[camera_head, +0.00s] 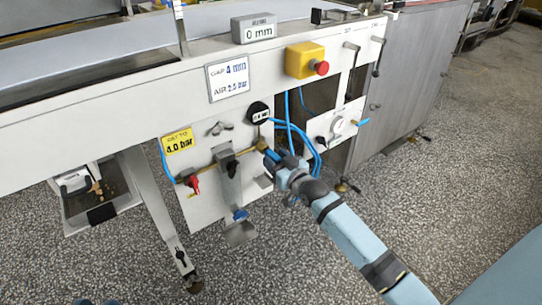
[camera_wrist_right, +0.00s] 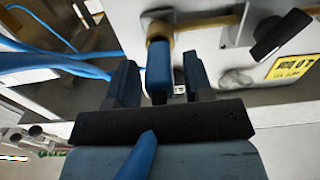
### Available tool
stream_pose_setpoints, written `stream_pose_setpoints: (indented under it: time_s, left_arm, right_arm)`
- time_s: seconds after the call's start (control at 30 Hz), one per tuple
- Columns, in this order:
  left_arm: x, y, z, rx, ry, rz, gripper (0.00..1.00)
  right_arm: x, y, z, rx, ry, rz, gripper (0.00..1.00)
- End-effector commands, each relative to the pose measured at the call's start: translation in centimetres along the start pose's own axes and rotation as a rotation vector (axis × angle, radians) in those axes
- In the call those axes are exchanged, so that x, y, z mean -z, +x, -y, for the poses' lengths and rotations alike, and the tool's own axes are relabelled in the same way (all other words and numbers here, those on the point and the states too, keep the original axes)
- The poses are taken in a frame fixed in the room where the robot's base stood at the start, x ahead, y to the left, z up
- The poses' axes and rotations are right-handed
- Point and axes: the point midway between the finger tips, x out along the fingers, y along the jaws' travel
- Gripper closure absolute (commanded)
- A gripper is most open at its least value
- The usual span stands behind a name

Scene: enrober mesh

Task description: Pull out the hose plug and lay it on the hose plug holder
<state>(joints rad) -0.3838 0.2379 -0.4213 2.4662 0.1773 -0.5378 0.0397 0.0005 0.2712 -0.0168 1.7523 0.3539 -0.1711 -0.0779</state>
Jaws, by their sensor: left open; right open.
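The blue hose plug (camera_wrist_right: 158,70) sits in line with a brass fitting (camera_wrist_right: 158,29) on the white panel. In the right wrist view, my right gripper (camera_wrist_right: 158,66) has one finger on each side of the plug, with gaps showing. In the head view, my right gripper (camera_head: 270,159) is at the panel's right edge and largely hides the plug. Two dark blue tips of my left gripper (camera_head: 97,302) show at the bottom left edge, apart and empty. I cannot tell for certain which part is the hose plug holder.
The white panel (camera_head: 200,207) carries a red valve handle (camera_head: 193,184) and a yellow sign (camera_head: 177,142). Blue hoses (camera_head: 305,135) loop beside a black gauge (camera_head: 258,112). A small grey plate (camera_head: 240,233) juts out below. Speckled floor (camera_head: 330,270) is open in front.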

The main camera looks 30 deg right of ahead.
Motion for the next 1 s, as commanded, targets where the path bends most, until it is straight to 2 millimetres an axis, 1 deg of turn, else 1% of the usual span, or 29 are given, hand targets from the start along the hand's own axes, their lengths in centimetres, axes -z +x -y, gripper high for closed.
stream_pose_setpoints:
  time_s: [0.1,0.27,0.3,0.47,1.0]
  left_arm:
    - [0.0,0.0,0.0,0.000,0.000,0.000,0.57]
    - [0.0,0.0,0.0,0.000,0.000,0.000,0.57]
    - [0.0,0.0,0.0,0.000,0.001,0.000,0.57]
    - [0.2,0.0,0.1,0.001,0.009,-0.004,0.57]
    - [1.5,-0.1,-0.1,0.000,0.005,-0.002,0.57]
  right_arm:
    - [0.0,0.0,0.0,0.000,0.000,0.000,0.53]
    - [0.0,0.0,0.0,0.000,0.000,0.000,0.90]
    - [0.0,0.0,0.0,0.000,0.000,0.000,0.99]
    - [0.1,-0.1,0.0,0.000,0.000,-0.001,1.00]
    - [0.1,-2.2,0.0,0.000,0.000,0.000,1.00]
